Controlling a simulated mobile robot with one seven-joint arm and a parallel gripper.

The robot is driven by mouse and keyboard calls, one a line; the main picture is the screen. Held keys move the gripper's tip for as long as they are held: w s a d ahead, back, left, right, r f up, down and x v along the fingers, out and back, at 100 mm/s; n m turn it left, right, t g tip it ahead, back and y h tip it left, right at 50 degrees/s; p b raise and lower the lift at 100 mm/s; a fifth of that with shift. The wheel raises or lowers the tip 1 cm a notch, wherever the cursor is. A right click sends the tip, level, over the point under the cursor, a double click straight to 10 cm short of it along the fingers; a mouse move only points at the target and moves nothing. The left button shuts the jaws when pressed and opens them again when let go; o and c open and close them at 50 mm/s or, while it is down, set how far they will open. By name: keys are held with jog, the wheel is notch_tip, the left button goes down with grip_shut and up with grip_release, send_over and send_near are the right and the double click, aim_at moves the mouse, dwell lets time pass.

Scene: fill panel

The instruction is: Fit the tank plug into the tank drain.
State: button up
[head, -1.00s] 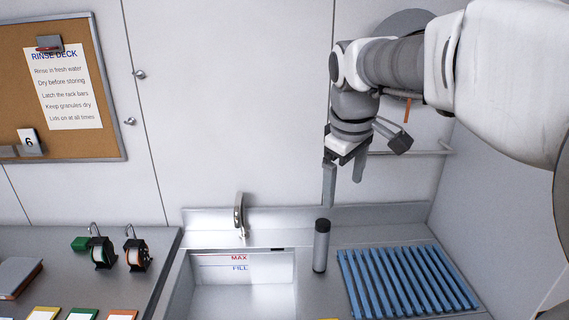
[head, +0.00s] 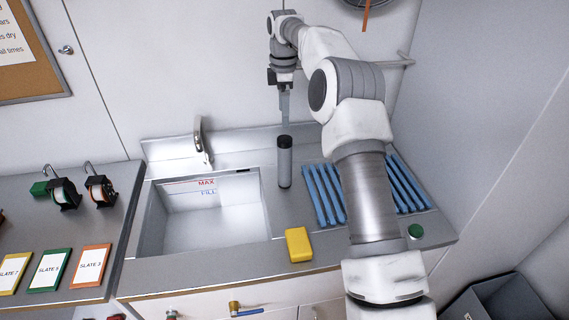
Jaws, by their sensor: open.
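The tank is the steel basin (head: 160,222) with a red MAX and a blue FILL mark on its back wall. No drain can be made out in its floor. I cannot clearly identify the tank plug; a small green round piece (head: 415,231) lies on the counter right of the blue rack. My gripper (head: 285,112) is open and points down at the back of the counter. Its fingers appear just above a grey cylinder with a dark cap (head: 285,165), which stands upright right of the basin. I cannot tell whether they touch it.
A faucet (head: 202,140) stands behind the basin. A yellow block (head: 298,245) lies at its front right corner. My arm crosses over the blue slatted rack (head: 322,193). Slates and two reels (head: 100,188) occupy the left counter. A dark bin (head: 500,300) stands lower right.

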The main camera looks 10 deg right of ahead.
aim_at(285, 157)
notch_tip(285, 157, down, 12)
jog(key=shift+f, duration=0.1)
jog(key=shift+w+d+f+p, duration=0.1)
jog(key=shift+f+p, duration=0.1)
jog(key=shift+f, duration=1.1)
jog(key=shift+w+d+f+p, duration=0.1)
jog(key=shift+f+p, duration=0.05)
jog(key=shift+f, duration=1.15)
jog(key=shift+r, duration=0.1)
grip_shut()
